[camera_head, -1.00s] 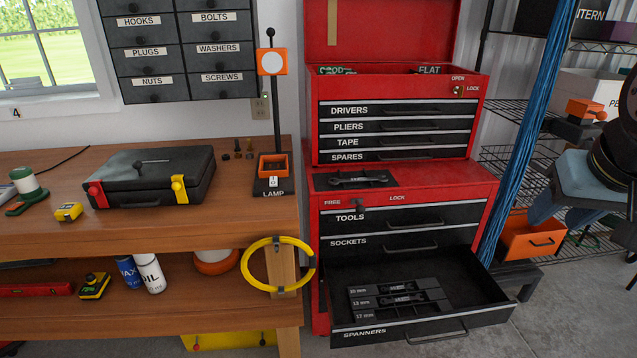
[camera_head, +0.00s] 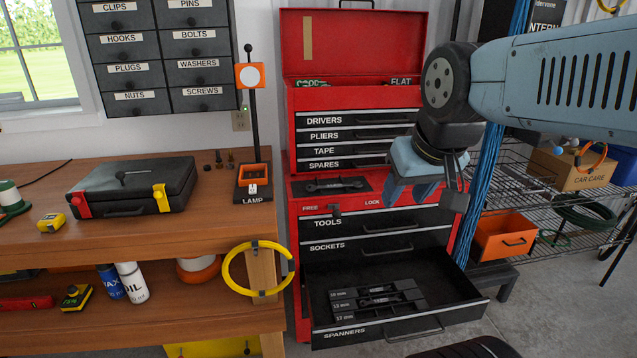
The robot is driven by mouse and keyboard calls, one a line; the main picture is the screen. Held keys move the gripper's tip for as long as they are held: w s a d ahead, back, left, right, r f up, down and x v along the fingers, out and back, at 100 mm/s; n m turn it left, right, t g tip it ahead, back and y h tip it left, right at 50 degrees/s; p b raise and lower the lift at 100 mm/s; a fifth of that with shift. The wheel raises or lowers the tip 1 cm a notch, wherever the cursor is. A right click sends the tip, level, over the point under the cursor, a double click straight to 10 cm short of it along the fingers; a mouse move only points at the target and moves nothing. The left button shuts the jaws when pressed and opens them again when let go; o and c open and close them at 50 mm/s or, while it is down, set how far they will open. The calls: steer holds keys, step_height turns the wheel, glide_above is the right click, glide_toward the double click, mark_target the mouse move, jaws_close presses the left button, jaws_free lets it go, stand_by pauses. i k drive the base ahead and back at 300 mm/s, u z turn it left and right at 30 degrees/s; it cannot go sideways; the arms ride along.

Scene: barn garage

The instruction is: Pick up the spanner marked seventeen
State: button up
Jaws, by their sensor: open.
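The open drawer labelled SPANNERS (camera_head: 455,297) holds a dark rack (camera_head: 344,317) with rows marked 10, 13 and 17 mm. Small spanners (camera_head: 380,300) lie in its upper rows. The 17 mm row looks empty, though it is too dark to be sure. Another dark spanner (camera_head: 336,187) lies on a black mat (camera_head: 365,183) on the red chest's ledge. I cannot read its marking. My gripper (camera_head: 411,196) is open and empty, fingers pointing down, right of this mat and above the drawer fronts. The arm comes from the upper right.
The red tool chest (camera_head: 306,126) stands with its lid up. A wooden workbench (camera_head: 180,220) on the left carries a black case (camera_head: 135,190) and a lamp (camera_head: 252,130). A yellow coil (camera_head: 228,280) hangs beside the chest. Blue cables (camera_head: 487,180) and wire shelving (camera_head: 590,180) stand at the right.

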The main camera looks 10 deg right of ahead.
mark_target(313, 187)
steer(key=u, duration=0.05)
steer(key=i, duration=0.9)
steer(key=z, duration=0.1)
